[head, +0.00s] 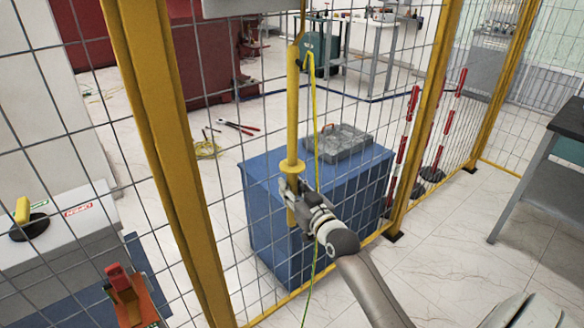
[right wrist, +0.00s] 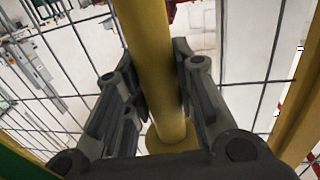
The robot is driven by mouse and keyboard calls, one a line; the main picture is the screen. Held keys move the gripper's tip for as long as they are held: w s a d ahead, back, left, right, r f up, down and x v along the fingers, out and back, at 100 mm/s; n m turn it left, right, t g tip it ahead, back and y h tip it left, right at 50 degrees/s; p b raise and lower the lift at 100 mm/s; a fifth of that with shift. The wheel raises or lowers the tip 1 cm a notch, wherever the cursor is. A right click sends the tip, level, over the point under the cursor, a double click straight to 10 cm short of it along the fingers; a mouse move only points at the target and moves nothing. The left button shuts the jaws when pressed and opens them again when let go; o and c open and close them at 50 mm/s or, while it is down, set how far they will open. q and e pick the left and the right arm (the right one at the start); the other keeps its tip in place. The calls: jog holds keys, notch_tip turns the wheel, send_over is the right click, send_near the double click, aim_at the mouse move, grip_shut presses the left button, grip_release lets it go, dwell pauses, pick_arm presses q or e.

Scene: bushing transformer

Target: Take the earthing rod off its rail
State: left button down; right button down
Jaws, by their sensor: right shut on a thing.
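The earthing rod (head: 292,115) is a long yellow pole with a round collar, standing upright in front of the mesh fence in the head view. A yellow-green cable (head: 314,110) runs from its upper part down past my arm. My right gripper (head: 291,190) is shut around the rod just below the collar. In the right wrist view the rod (right wrist: 152,60) passes between both fingers of the gripper (right wrist: 160,95), with the collar (right wrist: 165,140) close by. I cannot make out the rail, nor whether the rod still touches it. My left gripper is not in view.
The mesh fence (head: 225,170) with yellow posts (head: 160,120) stands close behind the rod. Beyond it are a blue cabinet (head: 270,215) with a grey case (head: 343,143) and red-white poles (head: 403,150).

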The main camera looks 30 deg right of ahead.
aim_at(295, 181)
jog(key=shift+r, duration=0.7)
notch_tip(295, 181, up, 2)
jog(key=shift+r, duration=0.15)
jog(key=s+a+r, duration=0.1)
jog(key=r, duration=0.1)
jog(key=s+a+r, duration=0.1)
jog(key=s+r, duration=0.1)
jog(key=s+a+r, duration=0.1)
jog(key=r, duration=0.1)
jog(key=shift+s+r, duration=0.1)
jog(key=shift+s, duration=0.25)
jog(key=s+a+r+p, duration=0.4)
jog(key=s+r+p, duration=0.2)
jog(key=s+r, duration=0.1)
jog(key=shift+a+r, duration=0.25)
jog(key=shift+r, duration=0.65)
jog(key=shift+s, duration=0.1)
